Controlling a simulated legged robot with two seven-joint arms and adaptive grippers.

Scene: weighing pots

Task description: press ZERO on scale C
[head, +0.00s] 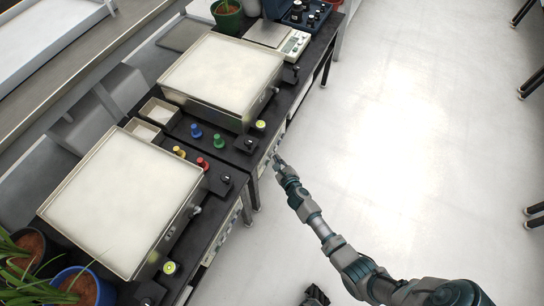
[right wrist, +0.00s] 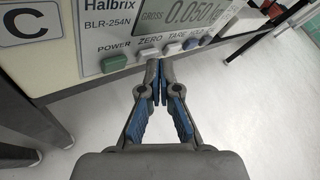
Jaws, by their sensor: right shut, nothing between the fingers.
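The front panel of scale C (right wrist: 85,50) fills the top of the right wrist view, with a "C" label (right wrist: 30,25) at left. Its grey display (right wrist: 165,17) reads 0.050 kg. Below the display are a green POWER button (right wrist: 115,64), a pale ZERO button (right wrist: 149,53), a TARE button (right wrist: 172,49) and more buttons to the right. My right gripper (right wrist: 158,63) is shut and empty, its tips just below ZERO and TARE; I cannot tell whether they touch. In the head view my right gripper (head: 277,160) is at the bench's front edge.
Two wide pale trays (head: 222,75) (head: 120,205) stand on the dark bench. Blue (head: 196,131), green (head: 218,140), yellow and red knobbed weights stand between them. A smaller scale (head: 295,45) and potted plants are also there.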

